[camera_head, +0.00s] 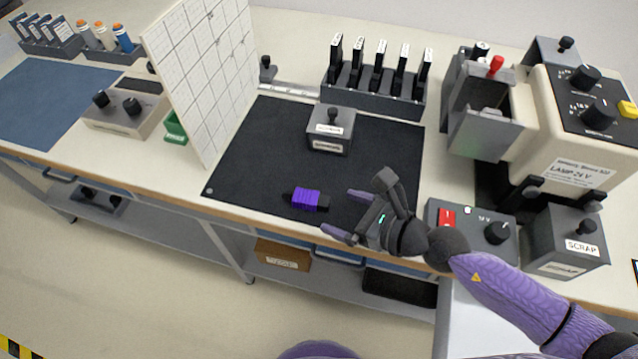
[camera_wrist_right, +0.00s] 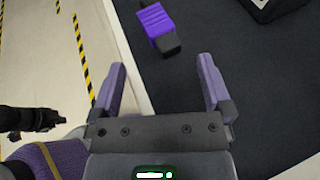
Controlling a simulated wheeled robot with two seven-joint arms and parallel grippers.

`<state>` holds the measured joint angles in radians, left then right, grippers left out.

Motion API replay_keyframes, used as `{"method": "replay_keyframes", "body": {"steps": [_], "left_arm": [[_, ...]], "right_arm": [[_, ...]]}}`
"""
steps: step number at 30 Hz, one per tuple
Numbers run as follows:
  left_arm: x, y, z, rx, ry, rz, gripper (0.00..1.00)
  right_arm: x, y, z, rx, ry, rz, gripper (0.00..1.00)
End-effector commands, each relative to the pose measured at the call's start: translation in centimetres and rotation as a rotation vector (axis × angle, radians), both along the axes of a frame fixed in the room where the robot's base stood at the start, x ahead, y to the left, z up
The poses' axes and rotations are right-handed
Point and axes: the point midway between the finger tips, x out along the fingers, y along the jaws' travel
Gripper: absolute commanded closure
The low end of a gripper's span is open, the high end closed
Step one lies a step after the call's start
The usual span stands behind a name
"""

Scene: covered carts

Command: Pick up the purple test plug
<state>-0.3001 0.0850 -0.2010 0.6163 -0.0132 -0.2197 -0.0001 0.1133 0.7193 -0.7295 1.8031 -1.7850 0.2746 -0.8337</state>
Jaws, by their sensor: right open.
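The purple test plug (camera_head: 306,199) lies on the black mat (camera_head: 250,160), near its front edge. It has a ribbed purple body and dark ends. My right gripper (camera_head: 342,213) is open and empty, just right of the plug and apart from it, with its fingers pointing left toward the plug side. In the right wrist view the plug (camera_wrist_right: 158,22) lies at the top, beyond the two open fingers of the right gripper (camera_wrist_right: 162,65), and its upper end is cut off by the frame. My left gripper does not show clearly in either view.
A grey box with a knob (camera_head: 331,130) stands on the mat behind the plug. A white grid panel (camera_head: 205,75) stands at left. A dark rack (camera_head: 375,95) is behind. A control box with a red switch (camera_head: 470,222) and a SCRAP box (camera_head: 565,243) stand at right.

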Motion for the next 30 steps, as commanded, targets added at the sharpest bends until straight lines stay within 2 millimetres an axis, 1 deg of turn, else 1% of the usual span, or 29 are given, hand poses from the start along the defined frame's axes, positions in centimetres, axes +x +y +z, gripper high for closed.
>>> {"method": "replay_keyframes", "body": {"steps": [4,8,10,13,18,19,20,21,23,24,26,27,29,30], "left_arm": [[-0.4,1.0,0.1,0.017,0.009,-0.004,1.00],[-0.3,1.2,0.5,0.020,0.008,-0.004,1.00],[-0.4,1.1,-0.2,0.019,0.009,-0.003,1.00],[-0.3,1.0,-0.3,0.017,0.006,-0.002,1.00],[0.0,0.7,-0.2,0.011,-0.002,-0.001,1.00],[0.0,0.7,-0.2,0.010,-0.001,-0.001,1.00],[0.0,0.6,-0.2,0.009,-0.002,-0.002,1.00],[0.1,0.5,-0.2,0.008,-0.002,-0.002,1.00],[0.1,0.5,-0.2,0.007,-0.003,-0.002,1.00],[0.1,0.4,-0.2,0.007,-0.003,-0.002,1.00],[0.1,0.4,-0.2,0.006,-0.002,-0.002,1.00],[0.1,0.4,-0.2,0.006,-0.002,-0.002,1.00],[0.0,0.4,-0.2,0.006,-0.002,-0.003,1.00],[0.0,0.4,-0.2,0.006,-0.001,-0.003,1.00]], "right_arm": [[1.3,1.8,-0.5,0.002,0.000,0.001,0.00],[2.9,4.1,-0.4,0.003,-0.002,0.001,0.00],[3.5,4.9,-1.3,0.001,0.001,0.001,0.00],[4.0,5.5,-1.6,-0.001,0.002,0.000,0.00],[4.0,5.5,-1.5,-0.001,0.002,0.000,0.00],[4.0,5.5,-1.5,-0.002,0.001,0.000,0.02],[4.0,5.5,-1.5,-0.002,0.001,0.000,0.08],[4.0,5.5,-1.5,-0.002,0.001,0.000,0.17],[4.0,5.5,-1.5,-0.001,0.002,0.000,0.30],[4.0,5.5,-1.5,-0.002,0.001,0.000,0.38],[4.0,5.5,-1.5,-0.001,0.002,0.000,0.51],[4.0,5.5,-1.5,-0.001,0.002,0.000,0.59],[4.0,5.5,-1.5,-0.001,0.002,0.000,0.72],[4.0,5.5,-1.5,-0.001,0.002,0.000,0.80]]}}
